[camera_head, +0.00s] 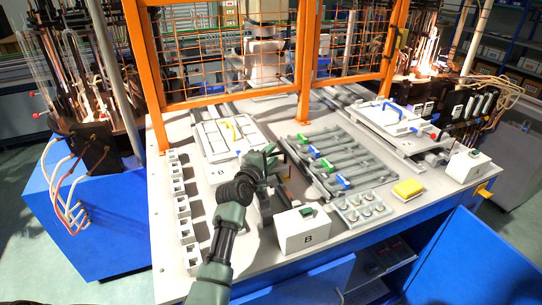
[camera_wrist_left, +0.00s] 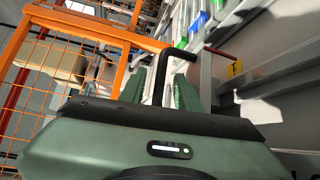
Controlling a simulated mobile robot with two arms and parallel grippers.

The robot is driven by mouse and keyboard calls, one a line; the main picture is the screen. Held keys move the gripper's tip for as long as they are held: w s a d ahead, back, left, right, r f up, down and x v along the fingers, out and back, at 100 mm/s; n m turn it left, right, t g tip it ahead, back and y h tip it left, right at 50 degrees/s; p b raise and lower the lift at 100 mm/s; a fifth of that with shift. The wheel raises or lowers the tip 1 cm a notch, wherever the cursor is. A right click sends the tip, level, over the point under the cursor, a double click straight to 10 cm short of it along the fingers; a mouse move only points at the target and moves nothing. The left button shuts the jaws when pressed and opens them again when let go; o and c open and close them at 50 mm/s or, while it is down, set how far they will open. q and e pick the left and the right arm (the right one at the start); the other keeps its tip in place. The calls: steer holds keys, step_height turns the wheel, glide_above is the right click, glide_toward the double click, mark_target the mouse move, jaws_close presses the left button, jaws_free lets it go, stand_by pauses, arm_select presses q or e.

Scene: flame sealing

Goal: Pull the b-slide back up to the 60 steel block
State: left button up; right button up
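The b-slide (camera_head: 222,151) is a white plate marked B on rails at the left of the table, with small yellow parts on top. My left gripper (camera_head: 272,156) is at its front right side. In the left wrist view a black bent bar (camera_wrist_left: 168,53) rises between my two green fingers (camera_wrist_left: 168,92). The fingers stand apart with a gap between them, and the bar seems nearer the left finger. Its foot is hidden by my gripper body. I cannot make out which part is the 60 steel block. My right gripper is not in view.
An orange mesh fence (camera_head: 230,60) stands behind the slide. A grey rack (camera_head: 345,160) with green and blue clips lies to the right.

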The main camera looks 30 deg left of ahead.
arm_select(q)
steer(key=shift+s+d, duration=0.1)
steer(key=shift+s, duration=0.25)
steer(key=s, duration=0.4)
steer(key=s+b, duration=0.1)
steer(key=s, duration=0.2)
steer(key=shift+r, duration=0.4)
steer(key=shift+r, duration=0.1)
